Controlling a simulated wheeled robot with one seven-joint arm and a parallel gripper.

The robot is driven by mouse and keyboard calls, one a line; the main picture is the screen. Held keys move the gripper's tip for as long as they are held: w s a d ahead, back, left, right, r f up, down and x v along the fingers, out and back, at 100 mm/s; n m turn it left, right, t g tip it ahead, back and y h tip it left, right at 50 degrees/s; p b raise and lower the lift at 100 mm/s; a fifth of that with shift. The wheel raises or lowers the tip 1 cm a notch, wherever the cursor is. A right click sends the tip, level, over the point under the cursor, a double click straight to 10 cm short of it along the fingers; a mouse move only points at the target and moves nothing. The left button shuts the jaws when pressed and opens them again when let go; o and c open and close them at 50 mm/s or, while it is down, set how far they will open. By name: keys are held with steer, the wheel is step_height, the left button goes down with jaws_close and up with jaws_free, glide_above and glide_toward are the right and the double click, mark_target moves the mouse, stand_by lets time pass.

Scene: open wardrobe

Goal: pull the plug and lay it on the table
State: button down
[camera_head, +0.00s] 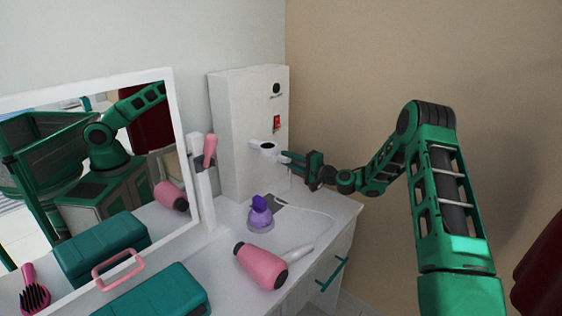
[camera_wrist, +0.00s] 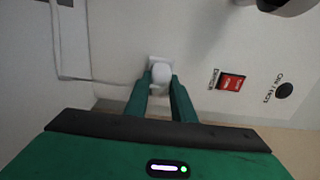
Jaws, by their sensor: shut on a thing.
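The white plug (camera_wrist: 161,76) sits at a small white socket plate (camera_wrist: 154,60) on the face of a white cabinet (camera_head: 233,130). I cannot see a gap between plug and socket. A thin white cord (camera_wrist: 105,83) runs left from the plug. My gripper (camera_wrist: 161,80) is shut on the plug, one green finger on each side. The white table (camera_head: 222,262) stands below.
A white holder (camera_head: 263,148) juts out near my gripper. A red switch (camera_wrist: 231,83) is beside the socket. Some tabletop around the bottle is clear.

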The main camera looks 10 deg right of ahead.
steer(key=shift+v, duration=1.15)
stand_by(1.1)
steer(key=shift+s, duration=0.1)
steer(key=shift+v, duration=1.9)
steer(key=shift+s+d+f+g+h, duration=0.6)
steer(key=shift+f+g, duration=0.25)
steer(key=shift+f, duration=0.55)
steer(key=shift+s+d+f+g+h, duration=0.6)
steer(key=shift+f+g, duration=0.3)
steer(key=shift+f, duration=0.5)
steer(key=shift+s+d+f+g+h, duration=0.5)
steer(key=shift+f+g+h, duration=0.3)
steer(key=shift+f, duration=0.6)
